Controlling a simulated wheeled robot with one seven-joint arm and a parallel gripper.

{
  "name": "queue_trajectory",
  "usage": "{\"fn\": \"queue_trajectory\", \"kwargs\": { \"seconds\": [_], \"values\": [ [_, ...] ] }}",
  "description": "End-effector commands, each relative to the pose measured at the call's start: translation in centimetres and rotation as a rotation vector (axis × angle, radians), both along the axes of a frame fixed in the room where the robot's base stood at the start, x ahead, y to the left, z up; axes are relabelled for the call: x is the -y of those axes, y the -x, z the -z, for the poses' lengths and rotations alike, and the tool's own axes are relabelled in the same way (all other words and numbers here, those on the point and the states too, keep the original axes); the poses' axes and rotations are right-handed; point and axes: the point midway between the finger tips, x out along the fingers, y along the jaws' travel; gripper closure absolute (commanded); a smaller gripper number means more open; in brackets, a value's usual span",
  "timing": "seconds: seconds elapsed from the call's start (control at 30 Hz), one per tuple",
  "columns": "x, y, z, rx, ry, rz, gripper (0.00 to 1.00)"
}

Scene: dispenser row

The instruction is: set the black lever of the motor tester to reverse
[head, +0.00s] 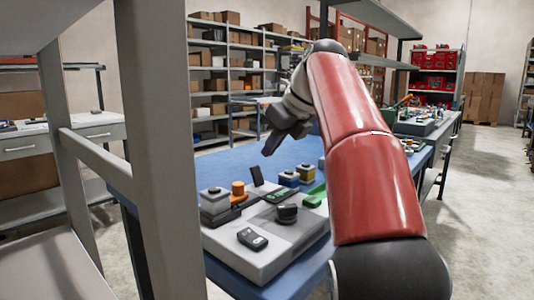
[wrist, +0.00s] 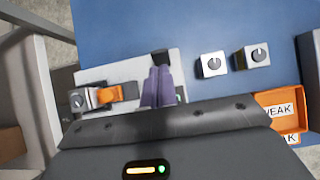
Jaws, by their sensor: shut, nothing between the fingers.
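The motor tester appears to be the light grey panel (head: 273,258) on the blue bench; in the wrist view its pale plate (wrist: 113,76) lies below my fingers. A black upright paddle (head: 257,175), probably the lever, stands at its far edge. A black piece (wrist: 161,56) shows just past my fingertips in the wrist view, likely the same paddle; I cannot tell if they touch. My gripper (head: 268,151) is above and beyond the panel in the head view. Its purple fingers (wrist: 159,70) are shut and empty. The reverse marking is not readable.
An orange part (head: 238,188) and a grey knob box (head: 214,200) sit left of the paddle. A black knob (head: 287,213) and a black handheld device (head: 252,238) are nearer. Two knob boxes (wrist: 212,64) (wrist: 258,56) and orange bins (wrist: 282,98) stand right.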

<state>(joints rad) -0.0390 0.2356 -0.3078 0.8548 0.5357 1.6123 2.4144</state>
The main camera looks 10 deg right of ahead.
Motion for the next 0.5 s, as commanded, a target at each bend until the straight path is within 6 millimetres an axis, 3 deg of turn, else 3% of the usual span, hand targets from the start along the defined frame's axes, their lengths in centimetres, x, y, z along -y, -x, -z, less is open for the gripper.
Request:
{"fn": "queue_trajectory", "kwargs": {
  "seconds": [0.2,0.5],
  "values": [
    [1.3,1.5,-2.9,0.002,0.000,0.002,1.00],
    [1.8,2.5,-4.2,-0.001,-0.001,0.000,1.00]
  ]
}}
